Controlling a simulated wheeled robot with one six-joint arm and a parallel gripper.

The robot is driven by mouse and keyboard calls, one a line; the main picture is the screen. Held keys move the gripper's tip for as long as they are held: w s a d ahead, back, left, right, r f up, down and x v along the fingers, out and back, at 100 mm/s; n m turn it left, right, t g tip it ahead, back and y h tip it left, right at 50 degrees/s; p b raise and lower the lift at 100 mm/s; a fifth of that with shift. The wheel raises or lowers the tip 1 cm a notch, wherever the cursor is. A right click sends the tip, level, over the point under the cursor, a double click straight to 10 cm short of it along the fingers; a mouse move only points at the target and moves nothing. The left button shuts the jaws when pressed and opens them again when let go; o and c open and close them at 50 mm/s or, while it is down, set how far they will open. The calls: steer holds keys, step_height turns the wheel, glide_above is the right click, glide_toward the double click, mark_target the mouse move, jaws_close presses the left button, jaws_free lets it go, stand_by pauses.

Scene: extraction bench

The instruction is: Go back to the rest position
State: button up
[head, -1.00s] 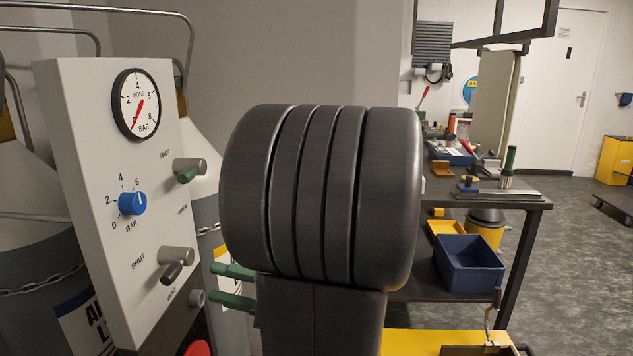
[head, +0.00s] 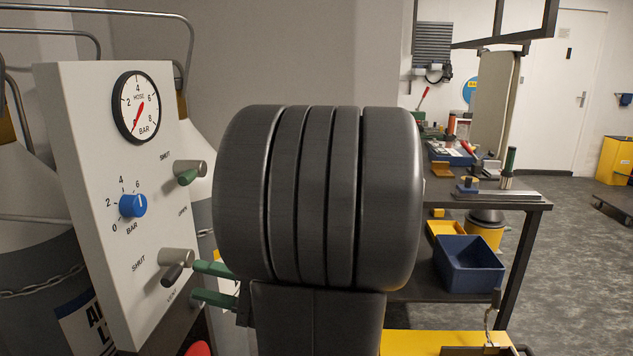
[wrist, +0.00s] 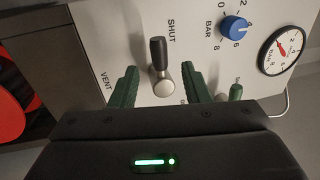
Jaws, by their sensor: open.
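My gripper (head: 194,280) shows in the head view at the right edge of the white panel (head: 95,230), its two green fingers pointing left. It is open. In the wrist view the fingers (wrist: 160,72) stand apart on either side of the lower valve lever (wrist: 157,52), with no visible contact. That lever also shows in the head view (head: 172,274), dark-handled on a metal knob, near the SHUT and VENT labels. My dark arm covers the middle of the head view and hides what lies behind it.
The panel also carries a gauge (head: 137,106) with its needle low, a blue dial (head: 132,205) and an upper green-handled valve (head: 189,172). Gas cylinders stand behind it. At right are a workbench (head: 525,202) with tools and a blue bin (head: 468,265). Open floor lies further right.

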mark_target(175, 279)
steer(key=x, duration=0.6)
steer(key=shift+a+p, duration=0.15)
steer(key=shift+p, duration=0.25)
steer(key=shift+f+n+b, duration=0.25)
steer(key=shift+n+b, duration=0.05)
steer(key=shift+b, duration=0.1)
steer(key=shift+f+n+g+b, duration=0.25)
steer(key=shift+n+g+b, duration=0.2)
steer(key=shift+n, duration=0.85)
